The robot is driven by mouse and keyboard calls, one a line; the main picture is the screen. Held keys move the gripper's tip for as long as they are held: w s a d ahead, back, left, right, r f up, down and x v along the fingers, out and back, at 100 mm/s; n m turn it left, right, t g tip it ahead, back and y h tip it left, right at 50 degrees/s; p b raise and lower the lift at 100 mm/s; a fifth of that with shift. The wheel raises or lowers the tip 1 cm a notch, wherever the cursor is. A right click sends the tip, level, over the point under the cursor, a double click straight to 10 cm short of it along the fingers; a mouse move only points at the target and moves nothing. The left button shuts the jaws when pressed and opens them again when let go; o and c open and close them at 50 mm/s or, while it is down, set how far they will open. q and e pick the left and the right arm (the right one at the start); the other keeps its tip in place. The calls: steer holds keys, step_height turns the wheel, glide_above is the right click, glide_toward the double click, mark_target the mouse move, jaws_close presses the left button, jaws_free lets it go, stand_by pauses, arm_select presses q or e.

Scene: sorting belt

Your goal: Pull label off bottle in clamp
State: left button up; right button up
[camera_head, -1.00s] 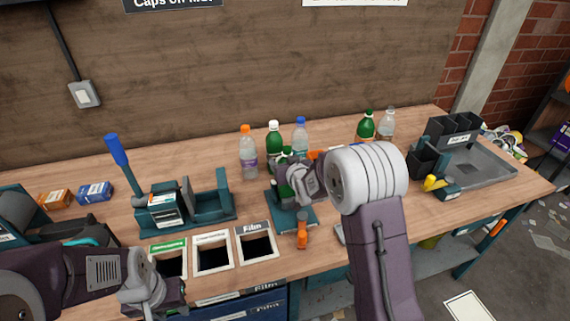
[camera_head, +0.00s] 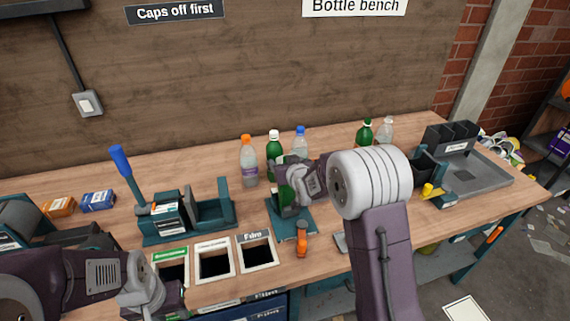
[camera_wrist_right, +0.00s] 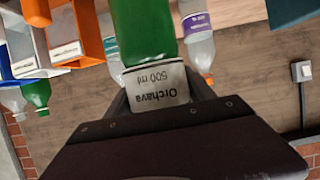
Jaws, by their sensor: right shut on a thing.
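A green bottle (camera_head: 284,196) stands in the teal clamp (camera_head: 289,229) with an orange handle, at the bench's middle. It also fills the upper middle of the right wrist view (camera_wrist_right: 148,35), where things appear upside down. A white label (camera_wrist_right: 157,88) reading "Orchava 500 ml" wraps it between the fingers. My right gripper (camera_head: 285,183) is shut on the label around the bottle; its fingers show at both sides in the wrist view (camera_wrist_right: 158,92). I cannot tell whether the label has slipped along the bottle. My left gripper (camera_head: 158,297) is low at the left, its fingers unclear.
Several bottles stand behind the clamp, including one with an orange cap (camera_head: 249,165). Framed bench openings (camera_head: 257,268), one marked Film, lie in front. A teal fixture with a blue lever (camera_head: 121,160) stands left. A grey tray (camera_head: 487,180) is at the right.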

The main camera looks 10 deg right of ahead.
steer(key=shift+r+p, duration=1)
steer(key=shift+r, duration=0.65)
steer(key=shift+r+p, duration=1.75)
steer(key=shift+r, duration=0.75)
step_height(320, 180, up, 2)
steer(key=shift+p, duration=0.65)
